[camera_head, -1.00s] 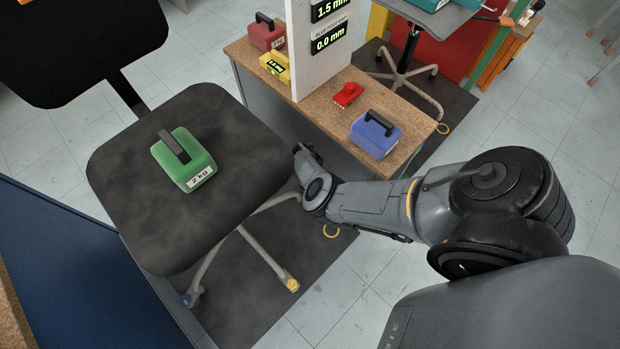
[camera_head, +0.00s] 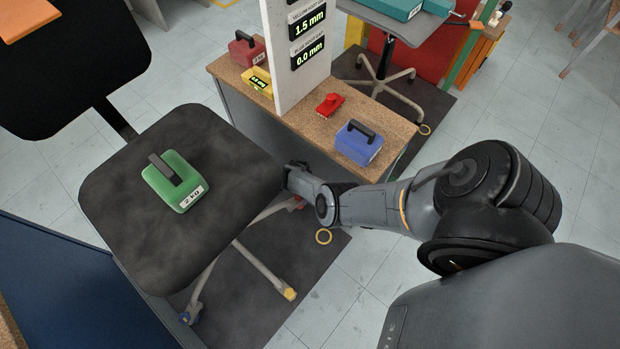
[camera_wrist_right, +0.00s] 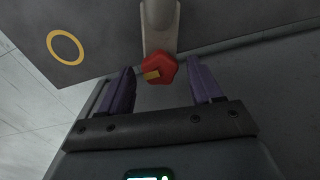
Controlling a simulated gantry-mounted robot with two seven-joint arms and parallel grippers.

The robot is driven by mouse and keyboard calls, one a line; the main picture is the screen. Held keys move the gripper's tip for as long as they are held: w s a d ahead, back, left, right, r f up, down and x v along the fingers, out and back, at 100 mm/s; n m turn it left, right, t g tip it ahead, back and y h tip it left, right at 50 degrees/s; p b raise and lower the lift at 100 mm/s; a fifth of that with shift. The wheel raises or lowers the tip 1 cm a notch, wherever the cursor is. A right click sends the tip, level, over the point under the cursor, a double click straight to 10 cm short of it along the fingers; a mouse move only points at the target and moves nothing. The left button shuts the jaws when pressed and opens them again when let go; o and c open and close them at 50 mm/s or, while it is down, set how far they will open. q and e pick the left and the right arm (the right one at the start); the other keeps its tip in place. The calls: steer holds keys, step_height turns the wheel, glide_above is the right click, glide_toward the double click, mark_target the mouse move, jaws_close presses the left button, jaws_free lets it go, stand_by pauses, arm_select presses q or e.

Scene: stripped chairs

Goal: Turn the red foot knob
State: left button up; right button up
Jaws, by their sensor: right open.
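The red foot knob (camera_wrist_right: 160,69) is at the end of a pale chair leg (camera_wrist_right: 160,28) in the right wrist view, with a small yellow mark on its side. In the head view the red knob (camera_head: 298,203) shows just below my right wrist, at the end of a leg. My right gripper (camera_wrist_right: 162,82) is open, with one purple finger on each side of the knob and gaps between. In the head view its fingers are hidden by the chair seat (camera_head: 230,225). My left gripper is not in view.
A green 2 kg weight (camera_head: 176,181) sits on the seat. Other feet have a yellow knob (camera_head: 290,294) and a blue knob (camera_head: 185,317). A bench (camera_head: 310,120) with a blue weight (camera_head: 359,143) and a red part (camera_head: 330,105) stands behind my right arm. A yellow ring (camera_head: 323,236) lies on the mat.

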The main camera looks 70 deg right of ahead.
steer(key=n, duration=0.5)
steer(key=shift+d, duration=0.1)
steer(key=n, duration=0.7)
steer(key=shift+w+f+n, duration=0.1)
steer(key=shift+n, duration=0.2)
steer(key=shift+f+n+b, duration=0.1)
steer(key=shift+n+b, duration=0.4)
steer(key=shift+n, duration=0.7)
steer(key=n+b, duration=0.1)
steer(key=n, duration=0.1)
steer(key=n+b, duration=0.2)
steer(key=n, duration=0.1)
steer(key=n+b, duration=0.1)
steer(key=n, duration=0.1)
steer(key=shift+w+a+f+n, duration=0.1)
steer(key=shift+a+f+n, duration=0.15)
steer(key=shift+n, duration=0.15)
step_height(320, 180, up, 13)
steer(key=p, duration=1)
steer(key=s+a+r+n+h+p, duration=0.1)
steer(key=s+a+r+p, duration=0.2)
steer(key=r, duration=0.5)
steer(key=s+a+r+n+p, duration=0.1)
steer(key=s+a+r+p, duration=0.2)
steer(key=r+p, duration=0.5)
steer(key=shift+s+a+r+h, duration=0.2)
steer(key=shift+s+r+h, duration=0.2)
steer(key=shift+s, duration=0.5)
